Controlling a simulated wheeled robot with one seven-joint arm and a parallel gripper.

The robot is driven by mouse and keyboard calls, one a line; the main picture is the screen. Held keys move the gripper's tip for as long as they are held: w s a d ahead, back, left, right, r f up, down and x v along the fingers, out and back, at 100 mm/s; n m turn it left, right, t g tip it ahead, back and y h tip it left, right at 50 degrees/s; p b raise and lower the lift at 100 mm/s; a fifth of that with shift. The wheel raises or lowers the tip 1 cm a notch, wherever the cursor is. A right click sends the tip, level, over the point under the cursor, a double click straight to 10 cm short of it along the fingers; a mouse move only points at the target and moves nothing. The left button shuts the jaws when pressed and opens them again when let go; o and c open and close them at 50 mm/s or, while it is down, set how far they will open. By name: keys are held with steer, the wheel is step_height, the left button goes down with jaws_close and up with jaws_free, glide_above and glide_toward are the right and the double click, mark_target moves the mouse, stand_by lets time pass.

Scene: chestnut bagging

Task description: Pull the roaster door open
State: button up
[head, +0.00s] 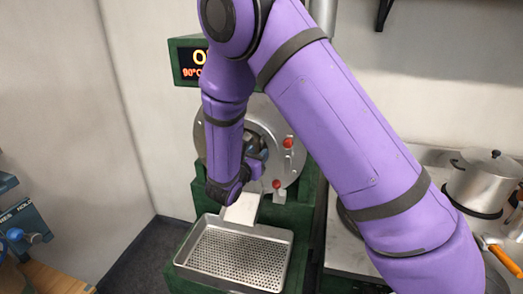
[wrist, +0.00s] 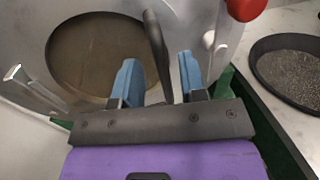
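The green roaster (head: 298,215) stands in the middle of the head view, with a round metal front (head: 273,115) partly hidden by my purple arm. In the wrist view the roaster door (wrist: 95,60) shows as a brownish disc in a pale metal surround; I cannot tell if it is ajar. A dark bar handle (wrist: 156,45) rises in front of it. My gripper (wrist: 160,75) is open, with one blue finger on each side of the handle and visible gaps between.
Levers with red knobs (head: 288,143) sit right of the door; one red knob (wrist: 246,8) is close to my right finger. A perforated metal tray (head: 235,258) lies below. A counter with a lidded pot (head: 484,182) is at right. A lit display (head: 190,60) is above.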

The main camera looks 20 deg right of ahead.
mark_target(261, 150)
steer(key=shift+x, duration=1.6)
jaws_close()
steer(key=shift+s+a, duration=0.1)
